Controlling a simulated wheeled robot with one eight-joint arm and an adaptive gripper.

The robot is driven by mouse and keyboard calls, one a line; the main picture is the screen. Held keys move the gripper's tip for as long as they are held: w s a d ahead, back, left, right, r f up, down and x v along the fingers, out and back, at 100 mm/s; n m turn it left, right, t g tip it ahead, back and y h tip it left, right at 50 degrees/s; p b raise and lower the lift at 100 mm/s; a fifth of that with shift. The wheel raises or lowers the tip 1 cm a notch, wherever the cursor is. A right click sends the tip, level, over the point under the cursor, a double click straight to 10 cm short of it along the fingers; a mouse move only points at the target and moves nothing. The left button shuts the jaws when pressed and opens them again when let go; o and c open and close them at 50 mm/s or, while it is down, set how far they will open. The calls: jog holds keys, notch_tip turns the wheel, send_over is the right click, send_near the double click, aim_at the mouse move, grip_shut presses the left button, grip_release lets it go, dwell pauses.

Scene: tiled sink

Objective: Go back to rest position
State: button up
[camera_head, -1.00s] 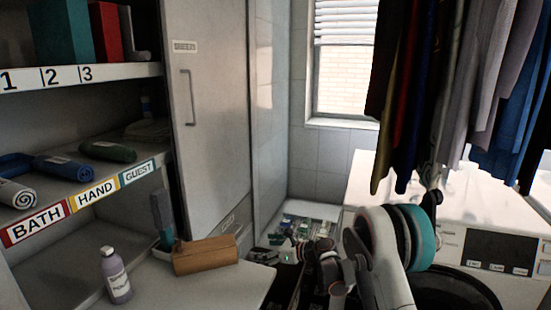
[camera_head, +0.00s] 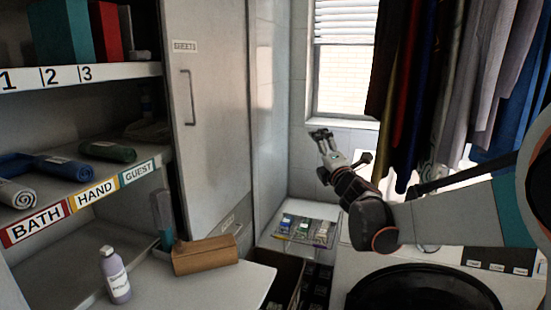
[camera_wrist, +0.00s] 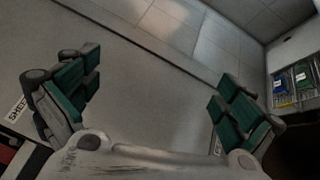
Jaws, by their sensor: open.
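My gripper (camera_head: 322,135) is raised in front of the tiled wall, to the left of the hanging clothes and below the window. In the wrist view my gripper (camera_wrist: 150,100) has its two green-padded fingers spread wide apart, with nothing between them. Behind the fingers in that view is the grey cabinet door (camera_wrist: 140,60). My arm reaches in from the right edge of the head view, passing above the white washing machine.
The hanging clothes (camera_head: 455,80) are close behind my arm. The washing machine (camera_head: 350,262) stands below it. A clear tray (camera_head: 272,240) with several small packets is low in the corner. A shelf unit, lilac bottle (camera_head: 115,275) and brown box (camera_head: 205,255) are at left.

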jog(key=s+d+f+m+g+h, duration=0.1)
jog(key=s+d+m+g+h, duration=0.15)
jog(key=s+d+m, duration=0.4)
jog(key=s+d+f+m+g+h, duration=0.1)
jog(key=s+d+m+g+h, duration=0.2)
jog(key=s+m, duration=0.6)
jog(key=s+a+f+m+g, duration=0.1)
jog(key=s+f+m+g, duration=0.1)
jog(key=s+f, duration=0.3)
jog(key=s+a+f+m+g+y, duration=0.1)
jog(key=s+f, duration=0.4)
jog(key=s, duration=0.8)
jog(key=s+a+f+m+g, duration=0.1)
jog(key=s+f+m+g, duration=0.2)
jog(key=s, duration=0.7)
notch_tip(320, 180, down, 3)
jog(key=shift+r+m, duration=0.15)
jog(key=shift+m, duration=0.8)
jog(key=shift+s+y, duration=0.1)
jog(key=shift+y, duration=0.15)
